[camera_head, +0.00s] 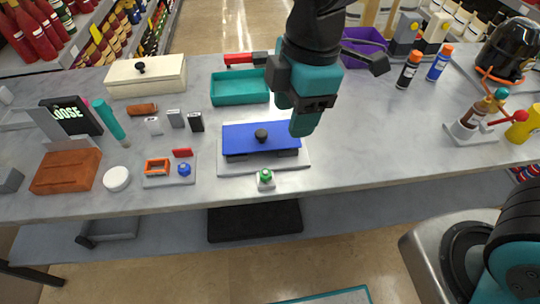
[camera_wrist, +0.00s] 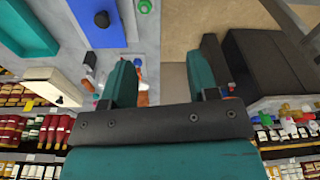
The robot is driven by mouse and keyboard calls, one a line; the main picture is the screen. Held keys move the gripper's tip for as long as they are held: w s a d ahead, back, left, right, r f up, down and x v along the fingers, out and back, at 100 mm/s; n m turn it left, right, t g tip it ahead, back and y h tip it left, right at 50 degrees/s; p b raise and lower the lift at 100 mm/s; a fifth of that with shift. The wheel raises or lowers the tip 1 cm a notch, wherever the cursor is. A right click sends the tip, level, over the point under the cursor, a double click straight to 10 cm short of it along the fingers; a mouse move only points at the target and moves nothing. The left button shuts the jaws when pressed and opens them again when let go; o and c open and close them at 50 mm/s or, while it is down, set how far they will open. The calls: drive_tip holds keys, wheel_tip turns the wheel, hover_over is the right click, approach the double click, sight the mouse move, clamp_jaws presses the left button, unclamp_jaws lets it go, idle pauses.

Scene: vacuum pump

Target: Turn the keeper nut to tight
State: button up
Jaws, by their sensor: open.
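No part is labelled as the keeper nut. A small blue knob-like part (camera_head: 184,169) sits on a grey plate (camera_head: 160,181) at the left front of the bench, beside an orange frame (camera_head: 157,167); it may be the nut, but I cannot tell. My gripper (camera_head: 303,128) hangs above the bench, over the right end of a blue lid with a black knob (camera_head: 262,135), to the right of the blue part. In the wrist view my gripper (camera_wrist: 163,85) is open, with nothing seen between its fingers.
A green button (camera_head: 265,176) stands in front of the blue lid. A teal tray (camera_head: 240,88) and cream box (camera_head: 146,78) stand behind. A brown block (camera_head: 66,171) and white disc (camera_head: 117,178) lie left. A red-knobbed valve (camera_head: 470,125) stands right. The bench between lid and valve is clear.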

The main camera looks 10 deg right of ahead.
sight(266, 173)
drive_tip(key=w+a+f+n+h+p, duration=0.2)
drive_tip(key=w+a+n, duration=0.15)
drive_tip(key=n, duration=0.35)
drive_tip(key=f, duration=0.5)
drive_tip(key=f+p, duration=0.1)
drive_tip(key=f, duration=0.5)
drive_tip(key=s+f, duration=0.1)
drive_tip(key=f, duration=0.5)
drive_tip(key=shift+a+f, duration=0.1)
drive_tip(key=shift+a, duration=0.25)
drive_tip(key=shift+c, duration=0.4)
drive_tip(key=c, duration=0.8)
drive_tip(key=shift+c, duration=0.2)
